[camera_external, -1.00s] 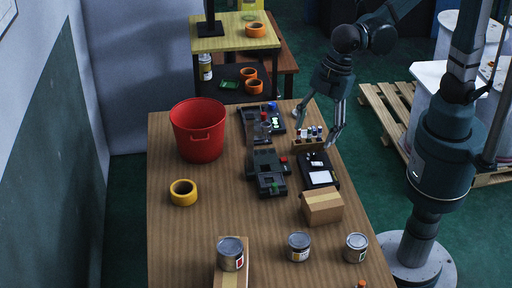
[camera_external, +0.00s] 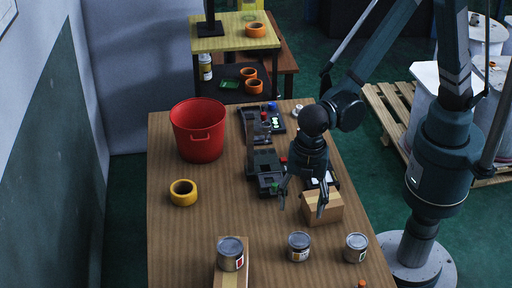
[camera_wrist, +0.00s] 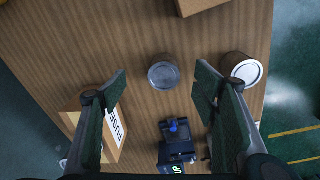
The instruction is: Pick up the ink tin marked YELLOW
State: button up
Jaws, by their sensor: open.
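Three metal tins stand toward the near end of the table in the external view. The middle tin (camera_external: 299,246) has a label that looks yellowish, the left tin (camera_external: 230,252) one with red, and the right tin (camera_external: 356,247) one with green. The label words are too small to read. My gripper (camera_external: 301,210) is open and empty, pointing down above the table, behind the middle tin and beside a cardboard box. In the wrist view a grey tin lid (camera_wrist: 163,74) shows between the open fingers, apart from them.
The left tin stands on a wooden or cardboard block (camera_external: 219,278). A cardboard box (camera_external: 321,208) sits beside my gripper. Yellow tape (camera_external: 183,192), a red bucket (camera_external: 198,130) and dark devices (camera_external: 266,172) lie farther back. The wrist view shows a box marked FUSE (camera_wrist: 112,125), partly hidden.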

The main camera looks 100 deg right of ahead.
jog(key=n, duration=0.1)
send_over(299, 240)
jog(key=shift+g, duration=0.3)
notch_tip(299, 240, down, 6)
jog(key=shift+s+d+f+b, duration=0.1)
jog(key=shift+s+b, duration=0.05)
jog(key=shift+b, duration=0.2)
jog(key=shift+f, duration=1.25)
jog(key=shift+f, duration=0.1)
jog(key=shift+f+b, duration=0.65)
jog(key=shift+f, duration=1.85)
jog(key=c, duration=1.1)
